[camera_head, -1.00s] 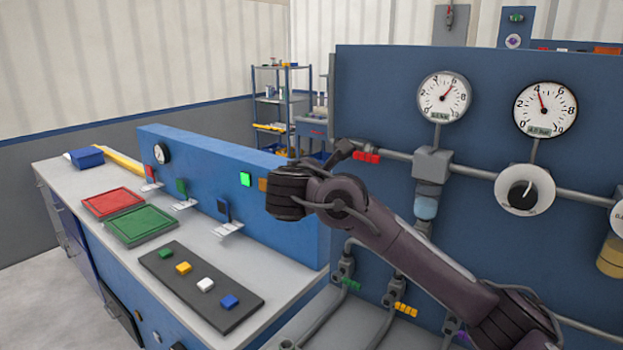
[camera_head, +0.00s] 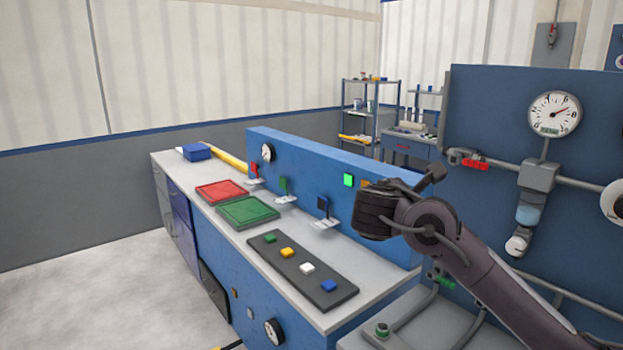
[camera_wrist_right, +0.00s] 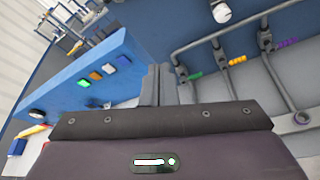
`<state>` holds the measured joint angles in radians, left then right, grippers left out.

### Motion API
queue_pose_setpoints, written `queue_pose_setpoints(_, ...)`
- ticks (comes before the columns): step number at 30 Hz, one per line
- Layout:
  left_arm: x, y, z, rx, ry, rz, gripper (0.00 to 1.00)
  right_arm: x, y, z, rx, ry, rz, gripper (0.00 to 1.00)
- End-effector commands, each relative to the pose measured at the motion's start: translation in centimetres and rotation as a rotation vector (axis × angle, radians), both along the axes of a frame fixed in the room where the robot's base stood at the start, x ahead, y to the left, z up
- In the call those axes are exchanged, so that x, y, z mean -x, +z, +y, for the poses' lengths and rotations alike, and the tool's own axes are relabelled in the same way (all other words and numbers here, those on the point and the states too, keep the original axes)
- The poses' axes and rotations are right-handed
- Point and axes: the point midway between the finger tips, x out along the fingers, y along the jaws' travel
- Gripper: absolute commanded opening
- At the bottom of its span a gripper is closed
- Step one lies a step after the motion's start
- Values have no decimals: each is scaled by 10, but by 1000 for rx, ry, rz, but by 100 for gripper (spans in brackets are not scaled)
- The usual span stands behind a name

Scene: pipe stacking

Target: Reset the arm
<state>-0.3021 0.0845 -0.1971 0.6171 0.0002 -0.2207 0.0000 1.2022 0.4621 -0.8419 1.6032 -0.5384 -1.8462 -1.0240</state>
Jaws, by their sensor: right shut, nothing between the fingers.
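My right arm comes in from the lower right in the head view, dark purple-brown with a black wrist. My right gripper (camera_head: 432,178) is raised in the air near the right end of the workbench's blue back panel, pointing away from me. In the right wrist view its fingers (camera_wrist_right: 158,84) are together with nothing between them. My left arm and gripper are not in view.
The workbench (camera_head: 205,220) bears a red tray (camera_head: 221,191), a green tray (camera_head: 248,211) and a dark strip with coloured blocks (camera_head: 298,273). A blue pipe panel (camera_head: 490,110) with a gauge (camera_head: 554,113) stands right. Floor (camera_head: 90,295) at lower left is clear.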

Motion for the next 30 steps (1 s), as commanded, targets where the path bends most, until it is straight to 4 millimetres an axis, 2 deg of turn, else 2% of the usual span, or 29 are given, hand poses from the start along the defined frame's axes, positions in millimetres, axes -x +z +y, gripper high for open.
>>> queue_pose_setpoints(3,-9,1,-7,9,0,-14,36,3,-19,9,-48,17,4,0)
queue_pose_setpoints(11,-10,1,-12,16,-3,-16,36,14,-62,28,-183,39,10,0)
queue_pose_setpoints(17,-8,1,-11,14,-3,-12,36,33,-110,50,-360,44,20,0)
queue_pose_setpoints(23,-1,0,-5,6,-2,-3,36,73,-179,74,-649,-9,39,0)
queue_pose_setpoints(27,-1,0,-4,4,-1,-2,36,118,-231,87,-927,-132,46,0)
queue_pose_setpoints(30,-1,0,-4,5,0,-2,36,152,-261,89,-1114,-261,41,0)
